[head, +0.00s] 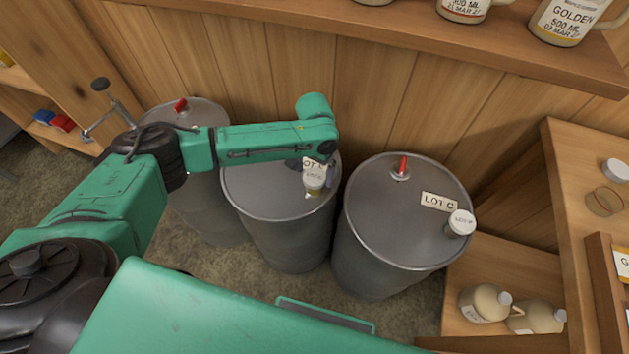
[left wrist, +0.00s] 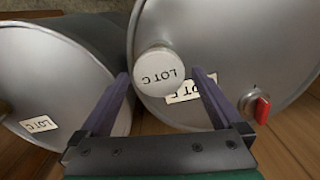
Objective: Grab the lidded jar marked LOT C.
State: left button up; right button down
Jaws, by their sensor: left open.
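The lidded jar marked LOT C (left wrist: 159,70) stands on the top of the middle drum. In the left wrist view its round white lid faces the camera, lettered LOT C upside down. In the head view the jar (head: 315,182) shows just below the tip of my left arm. My left gripper (left wrist: 163,76) is open, one finger on each side of the lid in the picture, with a visible gap on both sides. In the head view the gripper (head: 314,172) is mostly hidden under the wrist. My right gripper is not in view.
The right drum (head: 372,230) carries a LOT C card (head: 439,202) and another white-lidded jar (head: 460,223), its lid lettering unclear. A grey drum (head: 205,212) stands left. A wall shelf (head: 400,22) with jugs runs behind.

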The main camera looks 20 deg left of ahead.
pick_arm(q)
jog(key=shift+f, duration=0.95)
jog(key=shift+r, duration=0.1)
jog(key=c, duration=1.5)
